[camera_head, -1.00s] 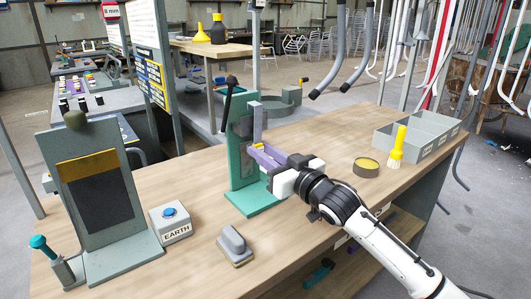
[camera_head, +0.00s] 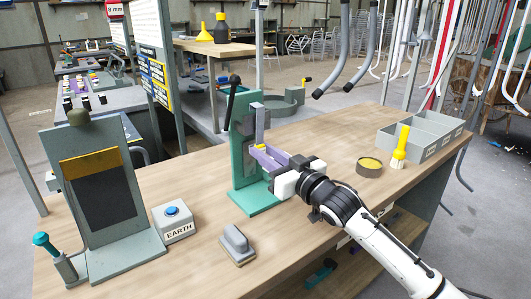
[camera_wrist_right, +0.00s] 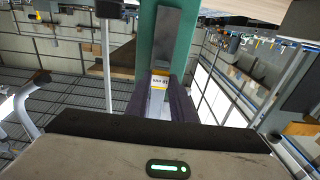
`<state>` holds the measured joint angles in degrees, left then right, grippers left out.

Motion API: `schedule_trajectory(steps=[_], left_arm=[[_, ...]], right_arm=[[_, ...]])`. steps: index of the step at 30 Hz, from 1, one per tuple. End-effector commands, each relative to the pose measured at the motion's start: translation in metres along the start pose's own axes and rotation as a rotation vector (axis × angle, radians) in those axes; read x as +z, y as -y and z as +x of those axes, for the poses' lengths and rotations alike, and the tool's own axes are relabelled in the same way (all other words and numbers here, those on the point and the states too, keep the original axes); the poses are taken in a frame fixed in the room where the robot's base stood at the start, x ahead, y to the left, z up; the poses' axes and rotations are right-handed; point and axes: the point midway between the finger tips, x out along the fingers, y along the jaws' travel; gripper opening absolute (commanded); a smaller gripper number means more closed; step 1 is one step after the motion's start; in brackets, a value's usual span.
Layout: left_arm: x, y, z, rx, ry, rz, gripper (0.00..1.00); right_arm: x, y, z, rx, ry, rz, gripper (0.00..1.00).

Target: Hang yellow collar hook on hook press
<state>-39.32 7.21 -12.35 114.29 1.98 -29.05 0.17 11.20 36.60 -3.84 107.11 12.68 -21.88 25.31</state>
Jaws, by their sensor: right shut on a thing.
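The hook press is a green stand (camera_head: 258,201) with a dark lever on top, upright on the bench. It also shows in the wrist view as a green post (camera_wrist_right: 147,40) with a grey plate. My right gripper (camera_head: 264,155) is at the front of the press, its purple fingers shut on the yellow collar hook (camera_head: 260,147). The fingers hide most of the hook. I cannot tell whether it touches the press. My left gripper is not in view.
A grey block (camera_head: 237,245), an EARTH button box (camera_head: 174,222) and a grey upright panel (camera_head: 121,241) stand to the left. Bench top (camera_head: 340,125) is clear behind.

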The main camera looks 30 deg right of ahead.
Motion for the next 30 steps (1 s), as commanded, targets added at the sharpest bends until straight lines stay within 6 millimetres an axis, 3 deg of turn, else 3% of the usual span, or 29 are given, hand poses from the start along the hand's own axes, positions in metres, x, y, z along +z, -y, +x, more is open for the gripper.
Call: schedule_trajectory(steps=[26, 27, 30], left_arm=[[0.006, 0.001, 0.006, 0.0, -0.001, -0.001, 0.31], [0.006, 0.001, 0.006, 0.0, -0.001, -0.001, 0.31], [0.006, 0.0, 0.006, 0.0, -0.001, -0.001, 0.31]], right_arm=[[0.016, 0.0, -0.001, 0.0, -0.001, 0.0, 0.0], [0.016, 0.0, -0.001, 0.0, -0.001, 0.0, 0.23], [0.016, 0.0, -0.001, 0.0, -0.001, 0.0, 0.4]])
